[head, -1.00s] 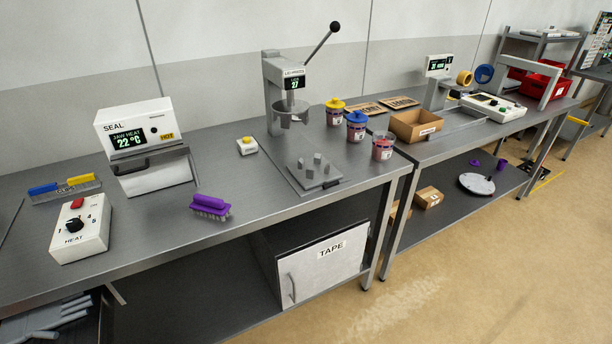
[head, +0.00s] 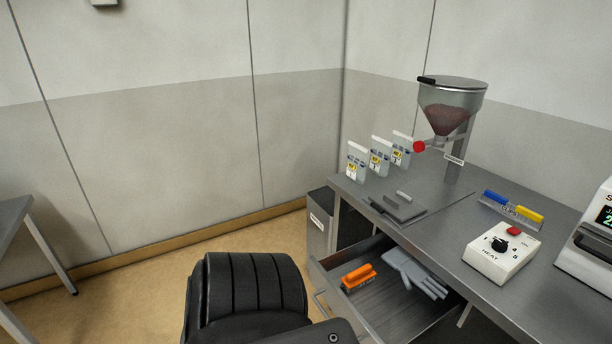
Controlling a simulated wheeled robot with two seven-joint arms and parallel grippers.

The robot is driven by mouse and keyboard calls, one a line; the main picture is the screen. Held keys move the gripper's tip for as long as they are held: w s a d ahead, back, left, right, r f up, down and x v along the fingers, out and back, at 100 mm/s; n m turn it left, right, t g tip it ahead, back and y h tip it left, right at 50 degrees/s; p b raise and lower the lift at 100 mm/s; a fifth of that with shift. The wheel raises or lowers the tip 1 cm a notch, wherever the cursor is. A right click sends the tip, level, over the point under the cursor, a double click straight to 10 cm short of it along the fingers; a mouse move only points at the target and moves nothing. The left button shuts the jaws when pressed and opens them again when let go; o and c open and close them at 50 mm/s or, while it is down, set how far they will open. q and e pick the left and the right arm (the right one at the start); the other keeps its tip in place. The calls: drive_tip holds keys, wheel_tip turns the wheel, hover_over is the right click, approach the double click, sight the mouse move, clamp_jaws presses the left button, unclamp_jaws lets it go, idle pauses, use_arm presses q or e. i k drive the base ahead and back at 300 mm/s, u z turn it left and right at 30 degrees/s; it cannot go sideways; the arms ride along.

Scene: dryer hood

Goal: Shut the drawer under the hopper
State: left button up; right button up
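The hopper (head: 446,112) stands at the back of the grey bench, a clear funnel with brown granules, a dark lid and a red knob. Under the bench below it, the drawer (head: 372,316) is pulled well out to the front left. Its front panel carries a handle (head: 320,303). Inside lie an orange brush (head: 358,277) and a pair of grey gloves (head: 415,274). Neither gripper shows in the head view.
A grey cabinet (head: 319,226) stands beside the bench's left end. The bench (head: 432,228) holds several bags, a flat dark plate, clips and a HEAT box (head: 501,253). Tan floor (head: 150,273) is open at left, with another table (head: 14,222) at the far left.

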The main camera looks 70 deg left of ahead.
sight(381, 311)
drive_tip(key=u, duration=1.9)
